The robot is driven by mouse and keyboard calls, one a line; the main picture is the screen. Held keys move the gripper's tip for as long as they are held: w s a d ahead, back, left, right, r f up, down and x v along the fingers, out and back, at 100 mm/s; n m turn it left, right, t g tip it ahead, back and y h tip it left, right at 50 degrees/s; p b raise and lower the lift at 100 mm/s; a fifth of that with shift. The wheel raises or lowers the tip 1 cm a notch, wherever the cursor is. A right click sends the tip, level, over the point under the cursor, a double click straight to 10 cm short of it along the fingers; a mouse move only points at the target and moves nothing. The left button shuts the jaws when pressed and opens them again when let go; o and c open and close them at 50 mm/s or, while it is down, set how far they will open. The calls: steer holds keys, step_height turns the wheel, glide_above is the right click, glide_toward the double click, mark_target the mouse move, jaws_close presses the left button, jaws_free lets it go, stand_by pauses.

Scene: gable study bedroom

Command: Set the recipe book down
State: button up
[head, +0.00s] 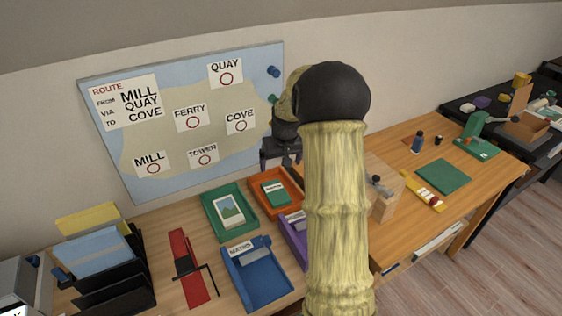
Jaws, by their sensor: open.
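My gripper (281,162) is above the desk, in front of the map board and over the far side of the orange tray (257,207). It is open, and nothing shows between its fingers. A small green book (275,194) with a pale label lies flat in the orange tray, below the gripper and apart from it. The label is too small to read, so I cannot tell for sure that this is the recipe book. My arm hides the middle of the desk.
A green tray (207,218) holds a picture card. A blue tray (287,291) and a partly hidden purple tray (290,237) stand in front. A black file rack (118,293) is at left. The route board (120,165) rises behind. A green mat (443,176) lies at right.

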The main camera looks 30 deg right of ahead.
steer(key=s+a+n, duration=0.1)
steer(key=s+a, duration=0.7)
steer(key=s, duration=0.4)
steer(key=s+a, duration=0.9)
steer(key=s, duration=0.2)
steer(key=shift+s+r+n, duration=0.25)
steer(key=shift+s+n, duration=0.15)
